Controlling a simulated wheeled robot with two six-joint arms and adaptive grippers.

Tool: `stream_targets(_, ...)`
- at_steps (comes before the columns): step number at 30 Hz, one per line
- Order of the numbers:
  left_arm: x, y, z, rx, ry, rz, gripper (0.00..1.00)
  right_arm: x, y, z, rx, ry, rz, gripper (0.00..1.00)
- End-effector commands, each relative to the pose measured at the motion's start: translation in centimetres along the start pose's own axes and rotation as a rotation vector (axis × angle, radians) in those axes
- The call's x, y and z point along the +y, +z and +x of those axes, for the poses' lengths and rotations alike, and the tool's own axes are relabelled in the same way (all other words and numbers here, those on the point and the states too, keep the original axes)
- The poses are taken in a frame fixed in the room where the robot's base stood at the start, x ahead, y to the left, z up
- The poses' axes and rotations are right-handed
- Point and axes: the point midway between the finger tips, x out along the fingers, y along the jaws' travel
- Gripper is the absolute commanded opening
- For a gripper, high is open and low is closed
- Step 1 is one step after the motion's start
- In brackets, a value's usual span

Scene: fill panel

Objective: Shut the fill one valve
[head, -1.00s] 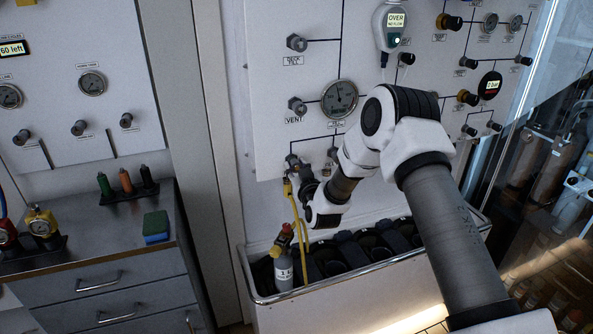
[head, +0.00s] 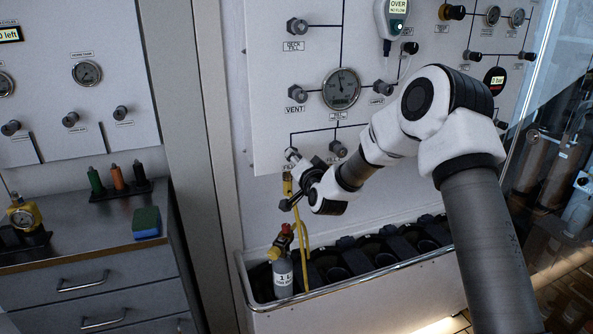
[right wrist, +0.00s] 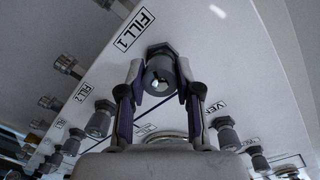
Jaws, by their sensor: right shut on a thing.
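The fill one valve is a grey knob (right wrist: 160,72) beside the FILL 1 label (right wrist: 133,28) in the right wrist view. My right gripper (right wrist: 159,82) is shut on it, one finger on each side. In the head view the knob (head: 291,154) shows low on the white panel, and my right gripper (head: 299,170) reaches it from the lower right. The gripper and wrist partly cover the knob's label and the fittings below. My left gripper is not in view.
The FILL 2 knob (head: 338,149) is close on the right. A yellow hose (head: 298,222) hangs below the gripper, by a small grey cylinder (head: 283,278) in a metal-railed trough (head: 355,279). A gauge (head: 341,88) sits above. A counter (head: 85,245) stands at left.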

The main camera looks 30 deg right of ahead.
Motion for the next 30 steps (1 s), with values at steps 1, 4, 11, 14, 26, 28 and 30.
stream_targets(1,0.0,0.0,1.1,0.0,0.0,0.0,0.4,0.4,0.3,0.0,0.001,-0.002,0.044,0.0)
stream_targets(4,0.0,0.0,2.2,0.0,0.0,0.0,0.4,0.3,0.3,0.0,-0.003,-0.003,0.139,0.0)
stream_targets(11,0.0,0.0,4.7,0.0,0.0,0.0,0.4,0.4,0.3,0.0,-0.015,-0.007,0.357,0.0)
stream_targets(14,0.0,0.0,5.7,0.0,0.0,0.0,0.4,0.4,0.3,0.0,-0.02,-0.008,0.452,0.0)
stream_targets(26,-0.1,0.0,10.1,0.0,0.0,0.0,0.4,0.5,0.4,0.0,-0.04,-0.012,0.831,0.0)
stream_targets(28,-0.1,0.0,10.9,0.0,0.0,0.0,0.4,0.4,0.3,0.0,-0.043,-0.013,0.897,0.0)
stream_targets(30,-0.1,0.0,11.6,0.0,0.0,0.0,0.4,0.5,0.4,0.0,-0.047,-0.013,0.964,0.0)
